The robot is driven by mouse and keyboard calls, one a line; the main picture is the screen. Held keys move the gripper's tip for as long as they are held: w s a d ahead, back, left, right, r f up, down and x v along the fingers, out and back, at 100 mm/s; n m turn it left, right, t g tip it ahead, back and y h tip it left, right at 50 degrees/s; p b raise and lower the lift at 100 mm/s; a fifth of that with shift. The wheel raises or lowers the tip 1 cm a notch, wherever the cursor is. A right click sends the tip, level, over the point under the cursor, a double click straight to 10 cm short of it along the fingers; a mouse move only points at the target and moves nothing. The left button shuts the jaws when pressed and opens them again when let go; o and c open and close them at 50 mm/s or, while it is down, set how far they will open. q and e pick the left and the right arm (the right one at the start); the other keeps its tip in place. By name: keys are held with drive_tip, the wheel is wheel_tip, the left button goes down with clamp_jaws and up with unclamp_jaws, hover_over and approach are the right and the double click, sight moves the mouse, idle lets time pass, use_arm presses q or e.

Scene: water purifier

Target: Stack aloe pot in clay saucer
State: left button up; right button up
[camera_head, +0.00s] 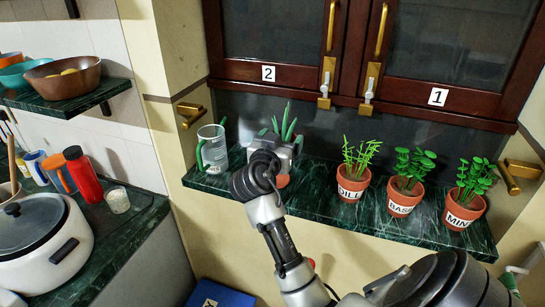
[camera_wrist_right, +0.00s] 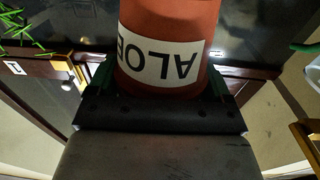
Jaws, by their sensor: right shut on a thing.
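The aloe pot is a terracotta pot with green spiky leaves (camera_head: 285,124), and its white ALOE label shows upside down in the right wrist view (camera_wrist_right: 165,62). My right gripper (camera_head: 277,148) is shut on the pot, with its fingers on both sides of it in the right wrist view (camera_wrist_right: 160,82). In the head view the gripper hides most of the pot; a bit of terracotta (camera_head: 283,181) shows below it, near the green shelf. I cannot make out a clay saucer or tell whether the pot touches the shelf. My left gripper is not in view.
A clear jug (camera_head: 213,150) stands left of the aloe on the green marble shelf (camera_head: 325,210). Dill (camera_head: 352,186), basil (camera_head: 403,198) and mint (camera_head: 463,210) pots stand to the right. Cabinet doors with brass handles (camera_head: 380,30) hang above.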

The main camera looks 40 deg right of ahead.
drive_tip(key=shift+w+a+f, duration=0.25)
drive_tip(key=shift+w, duration=0.2)
drive_tip(key=shift+w+a+f, duration=0.2)
drive_tip(key=shift+w+f, duration=0.05)
drive_tip(key=shift+w, duration=0.2)
drive_tip(key=shift+w+f, duration=0.1)
drive_tip(key=shift+f, duration=0.2)
wheel_tip(320, 180, down, 4)
drive_tip(key=shift+r+p, duration=0.2)
drive_tip(key=shift+p, duration=0.25)
